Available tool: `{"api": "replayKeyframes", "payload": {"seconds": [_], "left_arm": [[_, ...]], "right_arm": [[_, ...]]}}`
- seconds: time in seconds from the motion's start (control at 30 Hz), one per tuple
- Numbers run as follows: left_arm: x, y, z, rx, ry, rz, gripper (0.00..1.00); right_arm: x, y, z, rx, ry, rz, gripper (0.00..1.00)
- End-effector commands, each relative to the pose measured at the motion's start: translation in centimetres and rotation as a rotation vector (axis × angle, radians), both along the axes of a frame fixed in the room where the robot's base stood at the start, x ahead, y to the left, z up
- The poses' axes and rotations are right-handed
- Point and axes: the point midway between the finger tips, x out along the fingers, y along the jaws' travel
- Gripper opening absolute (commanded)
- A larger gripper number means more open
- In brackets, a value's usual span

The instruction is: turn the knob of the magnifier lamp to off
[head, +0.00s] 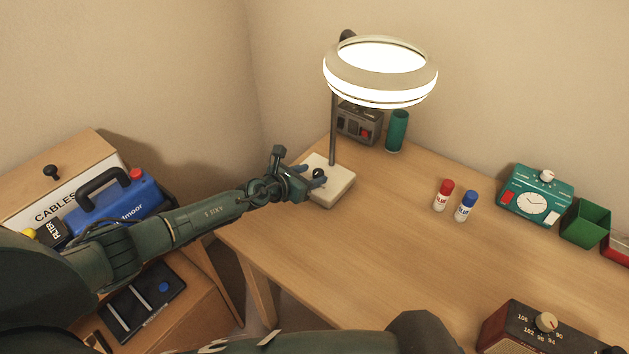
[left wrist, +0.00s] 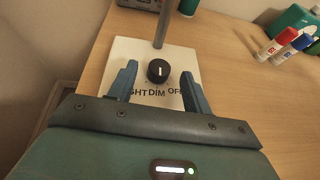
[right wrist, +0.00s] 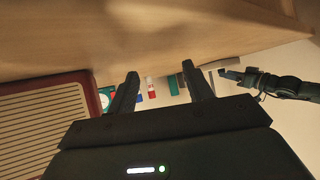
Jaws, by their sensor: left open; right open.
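The magnifier lamp has a lit ring head (head: 380,72) on a dark pole above a pale square base (head: 333,188), also in the left wrist view (left wrist: 130,55). Its black knob (left wrist: 158,71) stands on the base; its white line runs nearly upright in the picture, in line with DIM. OFF is printed to the right; the left label is partly hidden. My left gripper (head: 312,177) is open at the base, its fingers (left wrist: 160,85) on either side of the knob with gaps showing. My right gripper (right wrist: 160,85) is open and empty, away from the lamp.
Behind the lamp are a grey device (head: 358,123) and a green cup (head: 397,131). The desk's middle is clear.

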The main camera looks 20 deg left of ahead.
Motion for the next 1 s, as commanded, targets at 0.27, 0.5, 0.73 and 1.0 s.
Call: {"api": "replayKeyframes", "payload": {"seconds": [0.27,0.5,0.73,1.0], "left_arm": [[1.8,-0.8,-0.9,0.000,-0.001,0.000,0.50],[1.9,-0.9,-0.8,0.000,-0.001,0.000,0.50],[1.9,-0.8,-0.8,0.000,-0.001,0.000,0.33],[1.9,-0.8,-0.8,0.000,0.000,0.000,0.11]], "right_arm": [[-0.4,1.0,-0.4,0.012,-0.022,0.033,0.51],[-0.4,1.0,-0.2,0.012,-0.023,0.033,0.51],[-0.3,1.0,-0.2,0.012,-0.024,0.032,0.51],[0.0,0.9,-0.1,0.011,-0.030,0.031,0.51]]}}
